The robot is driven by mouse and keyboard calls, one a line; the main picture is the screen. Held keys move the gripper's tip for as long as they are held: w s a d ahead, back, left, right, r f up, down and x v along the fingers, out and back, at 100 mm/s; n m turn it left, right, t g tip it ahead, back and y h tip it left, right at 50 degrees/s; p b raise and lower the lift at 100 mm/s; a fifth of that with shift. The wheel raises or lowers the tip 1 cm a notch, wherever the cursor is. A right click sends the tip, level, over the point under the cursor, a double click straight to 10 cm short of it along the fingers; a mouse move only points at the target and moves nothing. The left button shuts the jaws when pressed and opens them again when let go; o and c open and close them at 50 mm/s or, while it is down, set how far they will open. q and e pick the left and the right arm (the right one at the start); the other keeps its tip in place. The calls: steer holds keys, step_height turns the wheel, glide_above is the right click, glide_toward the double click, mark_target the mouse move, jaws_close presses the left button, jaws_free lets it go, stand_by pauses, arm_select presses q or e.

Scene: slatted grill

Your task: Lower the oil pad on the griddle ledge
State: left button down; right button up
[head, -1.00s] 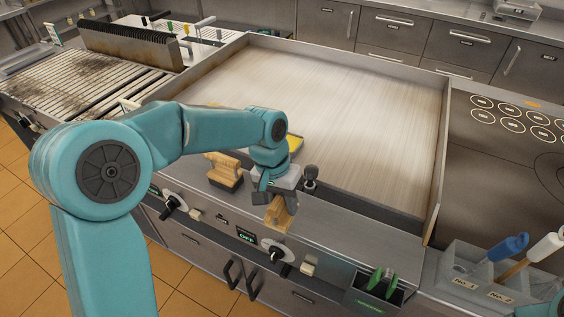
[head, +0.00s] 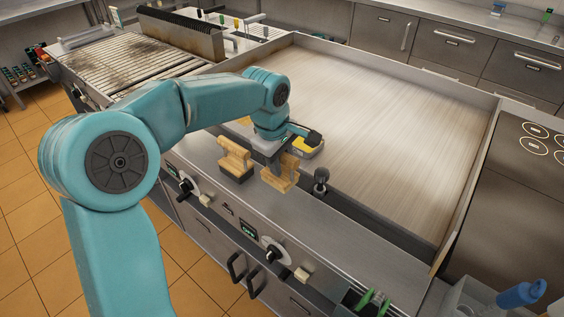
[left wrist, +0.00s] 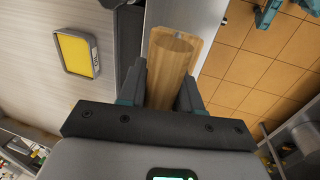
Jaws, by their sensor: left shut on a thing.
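In the left wrist view the wooden handle (left wrist: 172,62) sits between the two fingers (left wrist: 166,88). The pad's lower end is close to the ledge, but I cannot tell whether it touches. The griddle plate (head: 390,130) lies behind the ledge. My right gripper is not in view.
A wooden-handled block with a dark base (head: 237,165) stands on the ledge just left of the pad. A tray with yellow inside (head: 307,148) lies behind the gripper. A dark knob (head: 321,178) stands to the right.

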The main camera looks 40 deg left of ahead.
mark_target(280, 180)
arm_select(q)
steer(key=shift+a, duration=0.1)
stand_by(0.3)
steer(key=shift+f+b, duration=0.35)
steer(key=shift+f, duration=0.05)
steer(key=shift+f+b, duration=0.65)
steer(key=shift+f, duration=0.1)
steer(key=shift+s+b+x, duration=0.25)
steer(key=shift+b+x, duration=0.7)
steer(key=shift+x, duration=0.15)
steer(key=shift+s+b+x, duration=0.2)
steer(key=shift+b+x, duration=0.7)
steer(key=shift+x, duration=0.25)
steer(key=shift+f+b, duration=0.45)
steer(key=shift+f, duration=0.2)
steer(key=c, duration=0.7)
jaws_free()
steer(key=p+v, duration=0.1)
steer(key=v, duration=1.5)
steer(key=shift+r, duration=0.2)
